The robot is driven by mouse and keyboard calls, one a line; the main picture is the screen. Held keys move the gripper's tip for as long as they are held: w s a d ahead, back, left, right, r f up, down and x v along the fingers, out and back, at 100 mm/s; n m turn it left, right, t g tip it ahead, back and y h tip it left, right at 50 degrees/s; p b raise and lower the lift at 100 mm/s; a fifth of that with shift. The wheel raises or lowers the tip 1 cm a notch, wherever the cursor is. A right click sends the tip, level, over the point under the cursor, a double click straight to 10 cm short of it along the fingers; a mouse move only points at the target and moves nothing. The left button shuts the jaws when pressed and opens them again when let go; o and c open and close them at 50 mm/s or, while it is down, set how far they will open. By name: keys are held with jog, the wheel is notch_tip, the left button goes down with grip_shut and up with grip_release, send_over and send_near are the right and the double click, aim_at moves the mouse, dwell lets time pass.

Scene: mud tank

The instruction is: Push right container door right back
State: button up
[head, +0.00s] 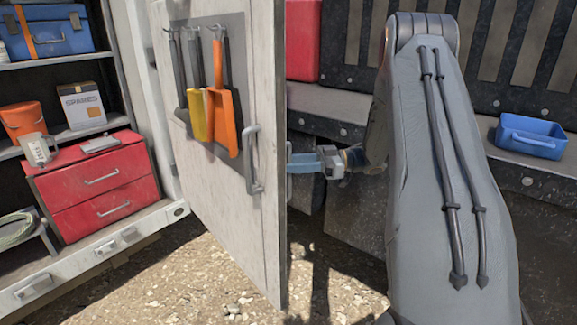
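The right container door (266,218) stands open, swung outward from the container (85,264) on the left. Its inner face carries a handle (252,165) near the free edge and a panel of hanging tools, among them an orange one (227,112) and a yellow one. My gripper (310,162) is just right of the door's free edge, at about handle height. Its far end is partly hidden behind the door. I cannot tell whether it touches the door, or whether its fingers are open or shut.
Container shelves hold a blue toolbox (52,40), an orange bucket (23,119), a carton (82,105) and a red drawer box (92,184). Behind my arm is a dark metal structure with a ledge bearing a blue tray (530,137). Gravel ground (165,275) below the door looks clear.

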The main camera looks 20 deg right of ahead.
jog(key=shift+s+d+f, duration=0.1)
jog(key=shift+d, duration=0.1)
jog(key=b+v, duration=0.2)
jog(key=v, duration=0.5)
jog(key=shift+d, duration=0.35)
jog(key=shift+s, duration=0.1)
